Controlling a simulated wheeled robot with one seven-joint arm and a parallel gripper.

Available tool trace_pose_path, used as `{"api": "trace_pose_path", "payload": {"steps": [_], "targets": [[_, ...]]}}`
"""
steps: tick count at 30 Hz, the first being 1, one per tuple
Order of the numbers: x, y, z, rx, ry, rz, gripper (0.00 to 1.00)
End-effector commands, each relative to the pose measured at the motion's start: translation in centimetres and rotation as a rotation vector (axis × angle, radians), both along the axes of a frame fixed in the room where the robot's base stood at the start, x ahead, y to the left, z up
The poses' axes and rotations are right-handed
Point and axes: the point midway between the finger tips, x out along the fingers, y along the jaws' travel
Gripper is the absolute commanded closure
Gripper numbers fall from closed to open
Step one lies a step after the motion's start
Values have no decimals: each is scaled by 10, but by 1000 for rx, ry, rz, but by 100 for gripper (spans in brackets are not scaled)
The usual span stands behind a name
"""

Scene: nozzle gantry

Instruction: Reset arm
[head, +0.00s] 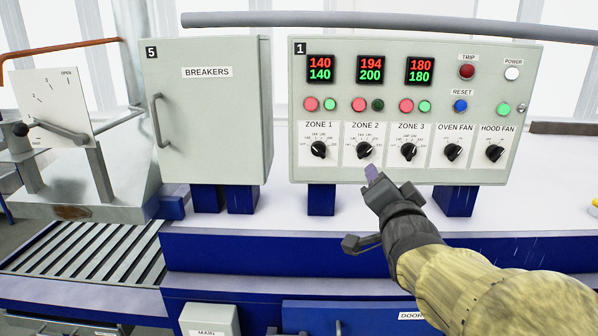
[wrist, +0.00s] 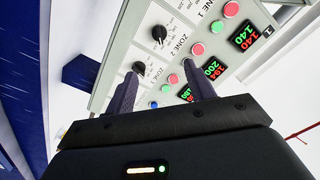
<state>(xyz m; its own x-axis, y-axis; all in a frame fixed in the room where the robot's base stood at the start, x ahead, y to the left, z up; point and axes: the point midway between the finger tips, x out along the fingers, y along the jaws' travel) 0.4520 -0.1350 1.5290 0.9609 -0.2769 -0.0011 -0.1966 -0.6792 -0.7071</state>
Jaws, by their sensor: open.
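My gripper (head: 372,174) is in front of the lower edge of control panel 1 (head: 480,88), just below the Zone 2 knob (head: 364,150) in the head view. In the wrist view its two purple fingers (wrist: 160,92) stand apart with nothing between them. The panel shows tilted behind the fingers. The Zone 1 knob (head: 319,150), Zone 3 knob (head: 408,151), oven fan knob (head: 453,152) and hood fan knob (head: 494,152) stand in the same row. Whether the fingers touch the panel cannot be told.
A breakers cabinet (head: 205,110) with a handle stands left of the panel. A grey rail (head: 380,21) runs above both. A lever plate (head: 50,110) and a roller conveyor (head: 85,255) are at the left. A white ledge (head: 270,215) runs beneath the panel.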

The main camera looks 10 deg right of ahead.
Motion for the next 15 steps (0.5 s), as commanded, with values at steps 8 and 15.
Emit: {"api": "trace_pose_path", "payload": {"steps": [8, 15], "targets": [[-1, 0, -1, 0, -1, 1, 46], [6, 7, -33, -23, 104, 16, 46]]}}
